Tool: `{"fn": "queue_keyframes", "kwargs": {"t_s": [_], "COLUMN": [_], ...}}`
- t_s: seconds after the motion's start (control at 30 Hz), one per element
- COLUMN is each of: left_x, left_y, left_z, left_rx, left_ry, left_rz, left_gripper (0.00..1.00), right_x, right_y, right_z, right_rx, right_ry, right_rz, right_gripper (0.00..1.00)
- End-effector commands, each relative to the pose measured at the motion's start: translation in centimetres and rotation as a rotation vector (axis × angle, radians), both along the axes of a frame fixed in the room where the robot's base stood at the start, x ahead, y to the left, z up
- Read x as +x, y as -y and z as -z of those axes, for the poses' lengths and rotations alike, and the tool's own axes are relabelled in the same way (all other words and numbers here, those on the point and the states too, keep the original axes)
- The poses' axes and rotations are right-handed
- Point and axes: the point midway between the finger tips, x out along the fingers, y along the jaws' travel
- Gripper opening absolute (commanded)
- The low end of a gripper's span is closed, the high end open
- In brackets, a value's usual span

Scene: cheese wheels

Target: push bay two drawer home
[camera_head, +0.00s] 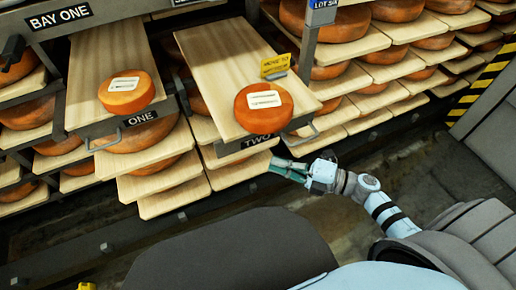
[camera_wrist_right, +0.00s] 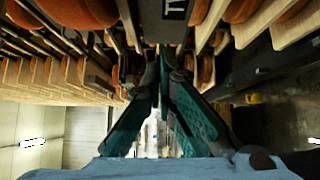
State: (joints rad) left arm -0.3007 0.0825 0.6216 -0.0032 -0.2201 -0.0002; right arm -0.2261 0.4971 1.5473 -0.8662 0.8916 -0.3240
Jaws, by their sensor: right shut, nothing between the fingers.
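My left gripper is not visible.
The drawer labelled ONE (camera_head: 110,50), also pulled out with a cheese wheel (camera_head: 126,92), stands at the left. Shelves of cheese wheels surround both. Dark open floor (camera_head: 335,222) lies in front of the rack.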

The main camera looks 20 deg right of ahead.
Motion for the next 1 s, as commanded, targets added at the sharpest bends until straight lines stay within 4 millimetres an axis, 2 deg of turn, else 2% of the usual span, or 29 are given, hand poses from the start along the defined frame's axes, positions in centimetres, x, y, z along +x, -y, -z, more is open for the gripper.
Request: {"fn": "queue_keyframes", "kwargs": {"t_s": [0.2,0.4,0.63,1.0], "left_x": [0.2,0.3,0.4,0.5], "left_y": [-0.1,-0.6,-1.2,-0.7], "left_z": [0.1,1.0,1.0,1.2], "left_rx": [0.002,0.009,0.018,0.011], "left_ry": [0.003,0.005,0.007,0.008], "left_rz": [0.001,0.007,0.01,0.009], "left_gripper": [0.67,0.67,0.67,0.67], "right_x": [3.2,6.2,6.9,7.2], "right_y": [-3.5,-3.4,-3.5,-3.2], "right_z": [-0.1,0.1,0.0,0.1], "right_rx": [0.005,0.003,0.002,0.003], "right_ry": [0.0,0.0,-0.004,-0.003], "right_rz": [0.005,0.005,0.005,0.011], "right_gripper": [0.0,0.0,0.0,0.0]}}
